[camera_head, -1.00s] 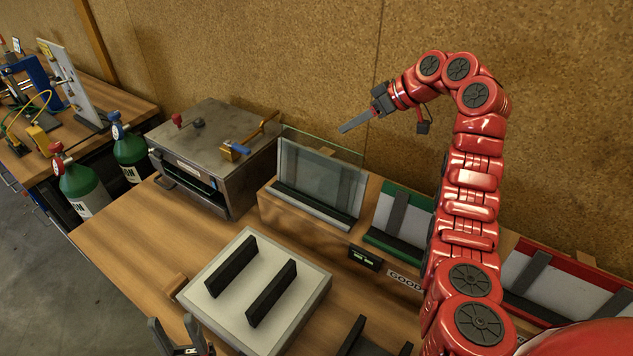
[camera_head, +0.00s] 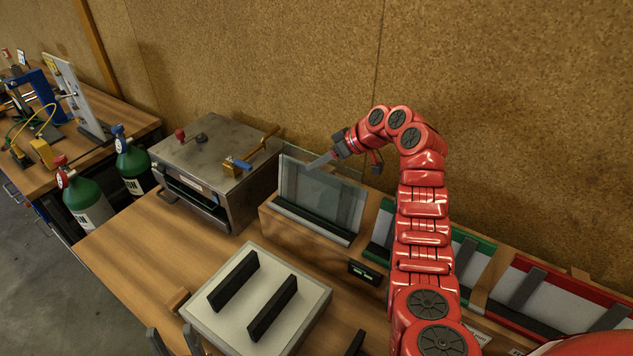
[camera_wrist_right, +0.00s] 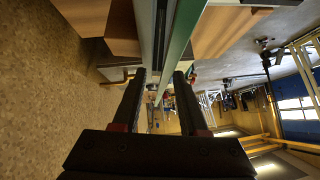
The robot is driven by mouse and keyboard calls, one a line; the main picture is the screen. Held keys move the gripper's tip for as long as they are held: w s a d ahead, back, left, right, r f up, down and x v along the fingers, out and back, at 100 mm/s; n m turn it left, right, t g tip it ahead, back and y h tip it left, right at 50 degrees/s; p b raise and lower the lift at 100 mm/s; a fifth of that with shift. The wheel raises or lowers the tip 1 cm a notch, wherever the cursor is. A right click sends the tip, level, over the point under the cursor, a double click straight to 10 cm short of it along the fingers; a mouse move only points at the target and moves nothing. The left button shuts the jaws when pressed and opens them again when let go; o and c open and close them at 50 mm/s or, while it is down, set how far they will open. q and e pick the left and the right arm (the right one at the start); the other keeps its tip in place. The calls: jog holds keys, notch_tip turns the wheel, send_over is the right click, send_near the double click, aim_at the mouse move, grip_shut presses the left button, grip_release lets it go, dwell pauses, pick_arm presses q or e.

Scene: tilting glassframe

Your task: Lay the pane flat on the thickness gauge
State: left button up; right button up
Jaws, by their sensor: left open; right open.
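The clear glass pane (camera_head: 312,200) stands upright in the leftmost slot of the wooden rack. My right gripper (camera_head: 312,165) is open at its upper edge, with the fingers pointing left and down. In the right wrist view the fingers (camera_wrist_right: 158,78) are apart, with greenish edges (camera_wrist_right: 178,45) running in front of and between them. I cannot tell whether they touch the glass. A pale block with two black bars (camera_head: 300,335), apparently the thickness gauge, sits on the bench in front. My left gripper (camera_head: 176,343) is open at the bottom edge, partly cut off, left of the block.
The rack (camera_head: 300,232) has a small display (camera_head: 365,272) on its front and green- and red-rimmed bays (camera_head: 560,280) to the right. A metal oven-like box (camera_head: 215,160) stands left of the rack. Green gas cylinders (camera_head: 88,205) stand beyond the bench. Bench space (camera_head: 135,255) left of the block is clear.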

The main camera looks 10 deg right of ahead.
jog(key=shift+f, duration=0.1)
jog(key=c, duration=0.5)
grip_shut()
dwell(0.8)
